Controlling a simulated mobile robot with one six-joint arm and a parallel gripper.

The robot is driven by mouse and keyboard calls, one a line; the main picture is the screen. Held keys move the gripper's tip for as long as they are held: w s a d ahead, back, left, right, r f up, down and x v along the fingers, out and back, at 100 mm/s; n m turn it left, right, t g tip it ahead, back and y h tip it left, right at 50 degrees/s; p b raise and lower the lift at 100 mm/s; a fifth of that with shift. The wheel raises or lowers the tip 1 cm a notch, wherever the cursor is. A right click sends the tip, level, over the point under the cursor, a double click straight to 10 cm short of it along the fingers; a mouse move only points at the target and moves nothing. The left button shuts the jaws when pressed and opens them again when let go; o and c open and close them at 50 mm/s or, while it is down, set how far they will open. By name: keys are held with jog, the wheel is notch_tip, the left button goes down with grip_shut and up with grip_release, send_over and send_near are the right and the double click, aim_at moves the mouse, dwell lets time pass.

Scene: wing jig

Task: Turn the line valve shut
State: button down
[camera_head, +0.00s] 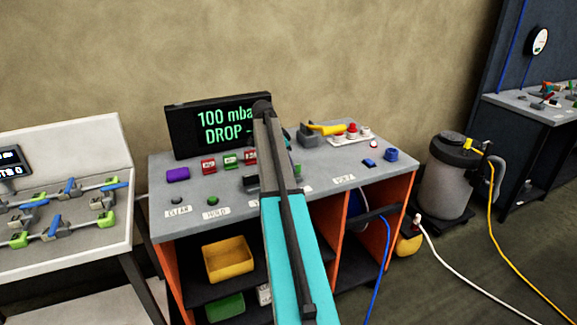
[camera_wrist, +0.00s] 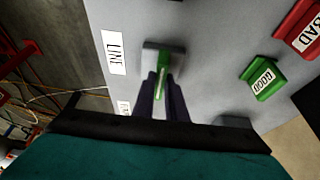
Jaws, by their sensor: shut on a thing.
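The line valve shows in the wrist view as a grey block (camera_wrist: 177,52) with a green handle (camera_wrist: 163,60), beside a white label (camera_wrist: 115,53) reading LINE. My gripper (camera_wrist: 163,84) is shut on the green handle, with its two dark fingers close on either side. The handle points roughly along the fingers; whether the valve is open or shut I cannot tell. In the head view my teal and grey arm reaches over the bench (camera_head: 215,186) and hides the gripper and most of the valve.
A display (camera_head: 218,125) on the bench reads "100 mba..." and "DROP", partly covered by my arm. Green GOOD (camera_wrist: 263,79) and red BAD (camera_wrist: 301,30) blocks are right of the valve in the wrist view.

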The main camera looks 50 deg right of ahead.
jog(key=shift+w+a, duration=0.1)
jog(key=shift+w, duration=0.05)
jog(key=c, duration=1.8)
grip_release()
jog(key=shift+r, duration=0.1)
jog(key=b+v, duration=0.2)
jog(key=v, duration=1.1)
jog(key=shift+r, duration=0.3)
jog(key=shift+a, duration=0.1)
